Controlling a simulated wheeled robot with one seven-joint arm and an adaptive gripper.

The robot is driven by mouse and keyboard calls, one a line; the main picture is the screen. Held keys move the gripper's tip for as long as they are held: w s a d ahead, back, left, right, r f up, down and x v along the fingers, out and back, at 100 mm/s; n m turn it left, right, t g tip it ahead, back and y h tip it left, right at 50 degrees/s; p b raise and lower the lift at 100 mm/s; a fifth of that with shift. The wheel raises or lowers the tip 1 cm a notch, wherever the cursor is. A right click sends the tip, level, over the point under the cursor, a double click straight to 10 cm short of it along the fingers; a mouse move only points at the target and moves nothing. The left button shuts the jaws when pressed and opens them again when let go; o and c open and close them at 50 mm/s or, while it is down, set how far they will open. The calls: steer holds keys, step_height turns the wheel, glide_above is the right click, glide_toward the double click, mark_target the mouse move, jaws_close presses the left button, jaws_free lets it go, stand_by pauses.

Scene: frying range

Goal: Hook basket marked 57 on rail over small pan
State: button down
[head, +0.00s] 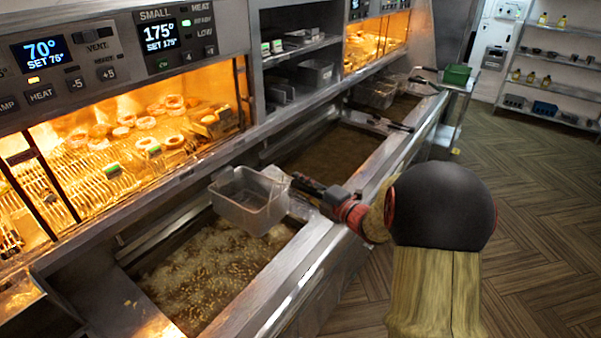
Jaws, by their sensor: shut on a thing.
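A grey metal basket (247,203) hangs in the air above the right part of the near pan (280,240), where bubbling oil holds many golden pieces. No number is readable on the basket. My gripper (312,189) is to the right of the basket, shut on its dark handle; the fingers are small and partly hidden by my wrist. The basket looks roughly level and clear of the oil. A metal ledge (195,205) runs behind the pan; I cannot tell whether the basket touches it or which edge is the rail. A panel (175,30) above reads SMALL, 175°.
A second pan (330,155) with dark oil lies beyond. Another basket (378,93) and a green container (457,74) are farther back. Lit warming shelves (150,130) with food stand close behind the pans. The floor (530,190) at right is clear.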

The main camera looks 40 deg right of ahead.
steer(key=shift+r, duration=0.3)
steer(key=shift+w+a, duration=0.1)
steer(key=shift+a, duration=0.05)
steer(key=w+a+f, duration=0.2)
steer(key=w, duration=0.6)
steer(key=shift+a+f, duration=0.15)
steer(key=shift+a, duration=0.2)
steer(key=shift+s+f+b, duration=0.1)
steer(key=shift+f+b, duration=0.5)
steer(key=shift+b, duration=0.4)
stand_by(0.4)
steer(key=c, duration=1.7)
jaws_free()
steer(key=shift+o, duration=0.3)
